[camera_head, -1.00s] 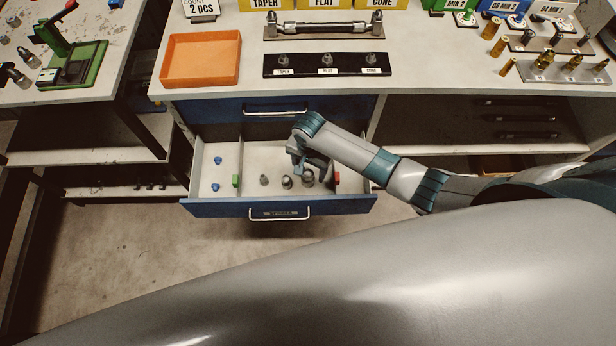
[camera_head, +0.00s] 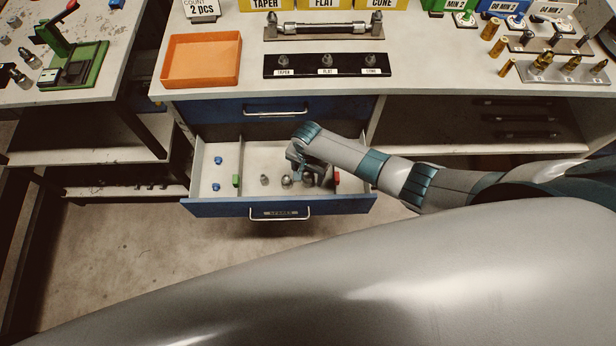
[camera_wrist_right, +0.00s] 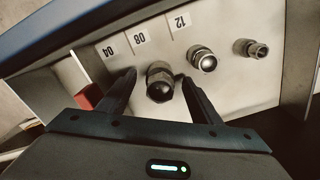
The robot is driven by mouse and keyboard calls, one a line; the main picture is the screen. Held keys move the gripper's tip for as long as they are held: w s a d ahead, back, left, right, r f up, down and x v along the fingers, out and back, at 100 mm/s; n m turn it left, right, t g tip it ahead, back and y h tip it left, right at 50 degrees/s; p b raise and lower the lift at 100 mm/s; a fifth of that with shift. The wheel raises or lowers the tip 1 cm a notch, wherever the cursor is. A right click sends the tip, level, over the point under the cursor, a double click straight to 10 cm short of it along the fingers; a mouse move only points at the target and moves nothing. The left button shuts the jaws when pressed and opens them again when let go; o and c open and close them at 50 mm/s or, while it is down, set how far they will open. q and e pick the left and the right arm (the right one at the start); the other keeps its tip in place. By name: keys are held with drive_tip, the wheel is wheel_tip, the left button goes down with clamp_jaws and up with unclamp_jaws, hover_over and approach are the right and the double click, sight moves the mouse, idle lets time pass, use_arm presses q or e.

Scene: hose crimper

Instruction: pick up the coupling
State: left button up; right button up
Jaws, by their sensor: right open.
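Several metal couplings lie in the open drawer (camera_head: 230,207). In the right wrist view a large dark-ended coupling (camera_wrist_right: 160,82) sits between the fingers of my right gripper (camera_wrist_right: 160,92), which is open and spread on both sides of it. A middle coupling (camera_wrist_right: 202,59) and a smaller one (camera_wrist_right: 257,49) lie further right in that view. In the head view my right gripper (camera_head: 303,170) reaches down into the drawer and partly hides the largest coupling. The middle coupling (camera_head: 286,180) and smallest coupling (camera_head: 264,179) show to its left. My left gripper is not in view.
Size labels (camera_wrist_right: 142,38) line the drawer floor. An orange tray (camera_head: 201,60) is on the bench above.

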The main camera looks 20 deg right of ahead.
sight(308, 173)
drive_tip(key=c, duration=1.3)
drive_tip(key=shift+r, duration=0.15)
drive_tip(key=shift+c, duration=0.2)
drive_tip(key=shift+r, duration=4.9)
